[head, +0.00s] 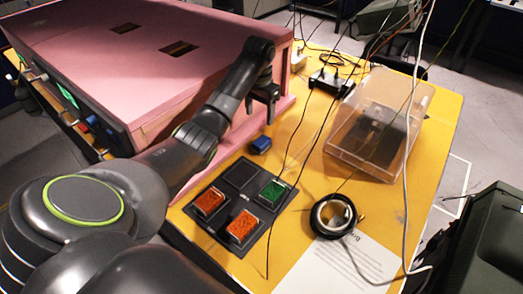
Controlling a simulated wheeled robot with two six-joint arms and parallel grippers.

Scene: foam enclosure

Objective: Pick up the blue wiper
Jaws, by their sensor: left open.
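The blue wiper (261,144) is a small blue block lying on the yellow table (312,209), just behind the black tray. My left gripper (262,110) is open with its fingers pointing down, beyond the wiper and beside the pink box. A gap shows between the fingers and the wiper, and nothing shows between the fingers. How high the fingers are above the table I cannot tell. My right gripper is not in view.
The black tray (244,198) holds two orange blocks (242,228) and a green block (272,192); its back-left slot looks empty. The big pink box (130,55) stands left. A clear bin (352,155), a black tape-like ring (333,215), a paper sheet (345,268) and loose cables are to the right.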

